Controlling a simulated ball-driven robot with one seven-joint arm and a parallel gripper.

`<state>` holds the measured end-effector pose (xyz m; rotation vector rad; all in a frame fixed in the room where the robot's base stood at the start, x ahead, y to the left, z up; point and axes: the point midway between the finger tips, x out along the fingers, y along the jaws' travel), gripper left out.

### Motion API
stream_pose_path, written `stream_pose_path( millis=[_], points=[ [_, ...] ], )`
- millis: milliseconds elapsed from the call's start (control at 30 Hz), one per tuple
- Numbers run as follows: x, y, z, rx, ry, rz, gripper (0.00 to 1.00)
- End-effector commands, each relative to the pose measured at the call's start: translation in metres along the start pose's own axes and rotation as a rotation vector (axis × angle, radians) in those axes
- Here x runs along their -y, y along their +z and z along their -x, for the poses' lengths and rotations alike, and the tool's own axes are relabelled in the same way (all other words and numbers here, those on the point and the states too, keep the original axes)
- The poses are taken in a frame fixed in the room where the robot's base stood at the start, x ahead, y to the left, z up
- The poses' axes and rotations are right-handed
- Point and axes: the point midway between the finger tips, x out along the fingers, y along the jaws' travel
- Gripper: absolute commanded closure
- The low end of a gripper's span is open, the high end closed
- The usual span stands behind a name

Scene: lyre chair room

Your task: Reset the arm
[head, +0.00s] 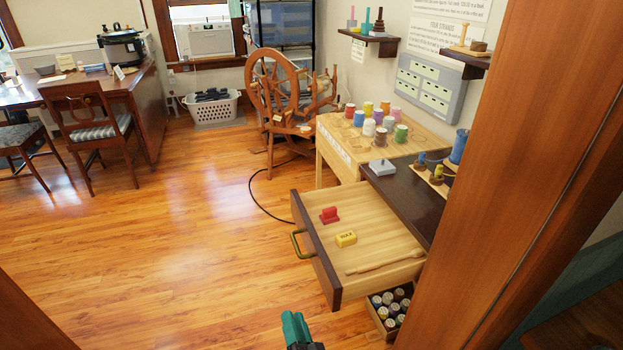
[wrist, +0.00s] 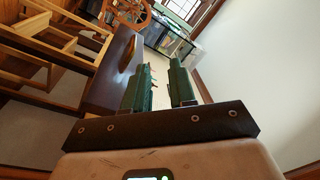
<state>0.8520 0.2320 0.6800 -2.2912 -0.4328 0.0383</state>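My gripper (head: 297,330) shows at the bottom edge of the head view, with green fingers, below and in front of the open drawer. In the wrist view my gripper (wrist: 160,82) has its two green fingers apart with nothing held between them. The rest of my arm is out of the head view.
The open drawer (head: 378,235) juts out on the right, holding a red block (head: 329,215), a yellow wax block (head: 346,239) and a wooden stick. A crate of spools (head: 391,310) lies below. A wooden post (head: 530,180) stands right.

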Motion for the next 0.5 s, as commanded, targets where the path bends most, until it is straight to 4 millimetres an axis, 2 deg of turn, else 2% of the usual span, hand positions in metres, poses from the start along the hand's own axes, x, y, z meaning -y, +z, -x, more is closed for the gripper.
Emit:
stream_pose_path(
  millis=[33,167,267,367,500],
  points=[
    [0.000,-0.011,0.004,0.043,-0.003,0.030,0.75],
    [-0.005,-0.027,0.019,0.207,-0.005,0.131,0.75],
    [-0.013,-0.039,0.039,0.340,0.019,0.212,0.75],
    [-0.025,-0.053,0.065,0.474,0.067,0.289,0.75],
    [-0.044,-0.077,0.112,0.659,0.172,0.380,0.75]
  ],
)
